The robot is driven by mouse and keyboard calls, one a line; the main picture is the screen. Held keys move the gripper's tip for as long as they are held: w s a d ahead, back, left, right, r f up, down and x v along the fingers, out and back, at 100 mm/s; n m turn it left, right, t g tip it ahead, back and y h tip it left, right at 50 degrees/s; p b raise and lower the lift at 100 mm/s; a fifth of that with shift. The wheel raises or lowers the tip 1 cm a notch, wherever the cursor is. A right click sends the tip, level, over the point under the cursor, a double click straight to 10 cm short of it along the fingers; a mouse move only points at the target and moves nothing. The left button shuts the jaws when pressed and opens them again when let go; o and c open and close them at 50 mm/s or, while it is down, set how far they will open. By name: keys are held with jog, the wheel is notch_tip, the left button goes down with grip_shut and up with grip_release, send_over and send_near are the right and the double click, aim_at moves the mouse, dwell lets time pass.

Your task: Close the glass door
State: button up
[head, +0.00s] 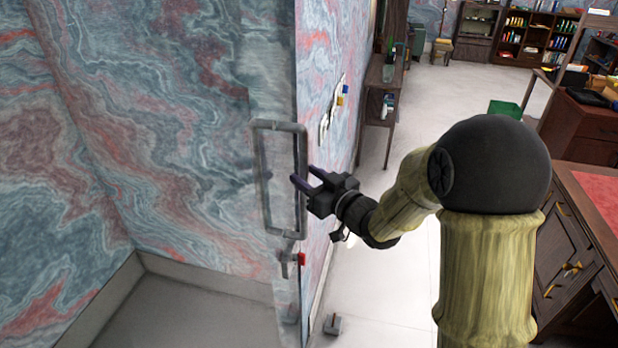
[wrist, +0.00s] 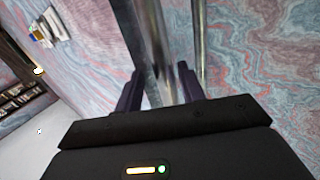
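The glass door (head: 262,100) is a clear pane on the left side of the head view, with marbled wall showing through it. It carries a grey rectangular loop handle (head: 303,170) and a lock with a red part (head: 301,259) below it. My gripper (head: 303,178) is at the handle, its two dark fingers pointing left. In the wrist view the fingers (wrist: 160,92) stand apart, with the metal handle bar (wrist: 158,45) and the pane edge running up between them. I cannot tell whether the fingers touch the bar.
Marbled walls (head: 170,120) stand behind the pane and to its right. A small grey floor piece (head: 333,324) sits near the pane's foot. A narrow wooden shelf table (head: 382,95) stands along the wall. A wooden desk (head: 580,230) is at the right. Pale floor lies between.

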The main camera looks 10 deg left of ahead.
jog(key=b+v, duration=0.5)
jog(key=v, duration=1.2)
jog(key=shift+s, duration=0.2)
jog(key=shift+d, duration=0.15)
jog(key=w+d+f+m+h, duration=0.3)
jog(key=d+f+m+h, duration=0.3)
jog(key=d+f+h, duration=0.45)
jog(key=s+f+m+g+h, duration=0.1)
jog(key=s+f+m+g, duration=0.1)
jog(key=s, duration=0.4)
jog(key=s+f+m+g+h, duration=0.1)
jog(key=s+f+g+h, duration=0.1)
jog(key=s+f+g, duration=0.3)
jog(key=shift+s+d+m+g, duration=0.25)
jog(key=shift+s+m+g, duration=0.15)
jog(key=shift+s+g, duration=0.7)
